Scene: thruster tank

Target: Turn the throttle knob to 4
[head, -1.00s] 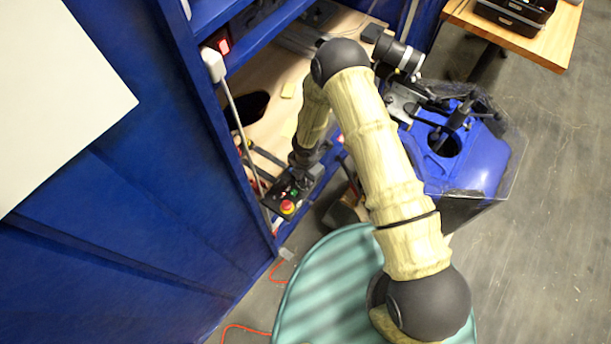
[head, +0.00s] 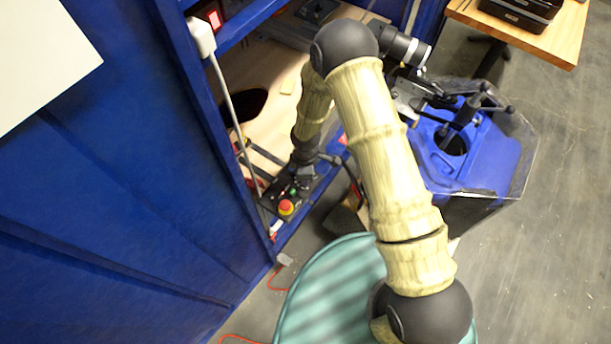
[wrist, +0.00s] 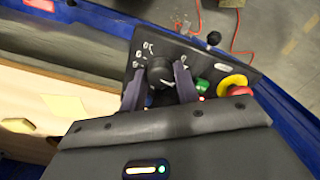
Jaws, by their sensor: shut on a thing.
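The throttle knob (wrist: 161,73) is a round black knob with a light pointer line, on a black control panel (wrist: 215,62) with white numerals around it. In the wrist view my gripper (wrist: 160,80) has one finger on each side of the knob and is shut on it. Numerals show to the left of the knob and at its upper right; I cannot read clearly which one the pointer meets. In the head view my gripper (head: 304,172) is at the panel (head: 275,197), and my wrist hides the knob.
Beside the knob are a green button (wrist: 202,85) and a red emergency stop (wrist: 240,91) with a yellow collar (wrist: 231,81). A black ball-topped lever (wrist: 213,39) stands at the panel's edge. The blue frame (head: 215,110) is close on the left; a blue tank (head: 470,150) stands right.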

